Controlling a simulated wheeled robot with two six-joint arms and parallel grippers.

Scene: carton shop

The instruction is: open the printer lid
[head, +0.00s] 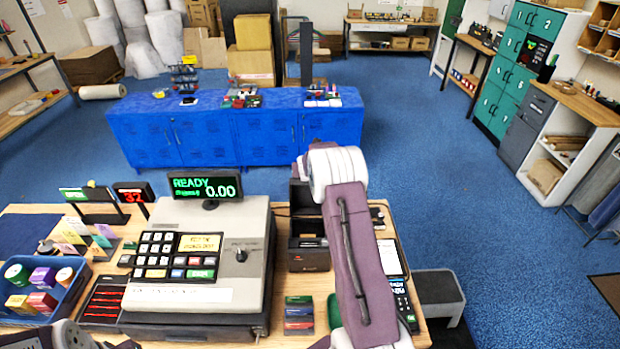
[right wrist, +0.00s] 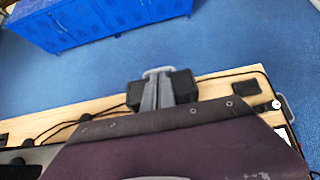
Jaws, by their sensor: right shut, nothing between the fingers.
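The black receipt printer (head: 309,255) stands on the counter right of the cash register, partly hidden by my right arm in the head view. A dark panel (head: 299,194) stands up at its back and looks like the raised lid, but the arm covers part of it. In the right wrist view, dark parts of the printer (right wrist: 184,85) show on both sides of my right gripper (right wrist: 158,76). That gripper is shut and empty, in front of or over the printer; contact cannot be told. In the head view my right wrist hides it. My left gripper is out of view.
The cash register (head: 190,270) fills the counter's middle. A blue bin (head: 42,290) is at left. Cables lie behind the printer. Open blue floor separates the counter from the blue cabinet (head: 240,135).

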